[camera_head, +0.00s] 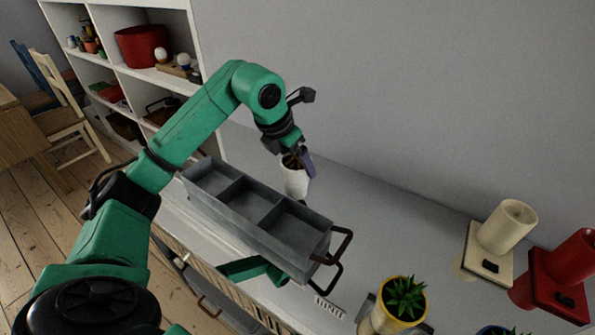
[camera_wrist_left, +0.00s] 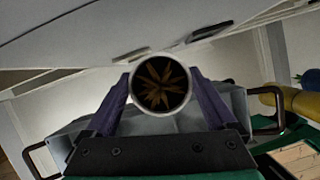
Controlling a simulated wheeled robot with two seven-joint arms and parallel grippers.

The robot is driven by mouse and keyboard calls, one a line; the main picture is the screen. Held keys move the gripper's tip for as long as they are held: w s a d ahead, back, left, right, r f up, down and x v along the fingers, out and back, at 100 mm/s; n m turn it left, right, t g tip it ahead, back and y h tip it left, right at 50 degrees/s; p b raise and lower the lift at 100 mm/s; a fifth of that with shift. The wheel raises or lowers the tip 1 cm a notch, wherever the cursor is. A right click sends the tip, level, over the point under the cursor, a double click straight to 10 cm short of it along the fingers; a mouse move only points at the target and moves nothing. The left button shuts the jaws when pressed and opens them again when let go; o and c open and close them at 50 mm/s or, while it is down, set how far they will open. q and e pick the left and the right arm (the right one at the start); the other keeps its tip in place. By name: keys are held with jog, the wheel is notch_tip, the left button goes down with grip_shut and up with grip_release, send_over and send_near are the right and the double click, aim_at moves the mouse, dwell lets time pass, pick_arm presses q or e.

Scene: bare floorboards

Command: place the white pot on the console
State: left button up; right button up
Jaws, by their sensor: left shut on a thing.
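The white pot (camera_head: 296,182) is in the grasp of my left gripper (camera_head: 298,160), behind the grey tray in the head view. In the left wrist view the pot's round white rim (camera_wrist_left: 160,108) sits between the two purple fingers of my left gripper (camera_wrist_left: 160,95), with dark soil and brown leaf-like pieces inside. The console (camera_head: 400,250) is the long pale surface along the wall. The pot is over or on it; I cannot tell whether its base touches.
A grey divided tray (camera_head: 240,205) with dark handles stands just in front of the pot. To the right are a yellow pot with a succulent (camera_head: 400,305), a cream lamp-like object (camera_head: 500,235) and a red one (camera_head: 560,275). A white shelf (camera_head: 135,75) stands at left.

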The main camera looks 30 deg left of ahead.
pick_arm(q)
notch_tip(320, 180, down, 2)
jog(key=shift+f, duration=0.25)
jog(key=shift+f, duration=0.1)
jog(key=o, duration=1.4)
jog(key=shift+r, duration=0.35)
jog(key=v, duration=1.1)
jog(key=shift+s+r, duration=0.2)
jog(key=shift+r, duration=0.05)
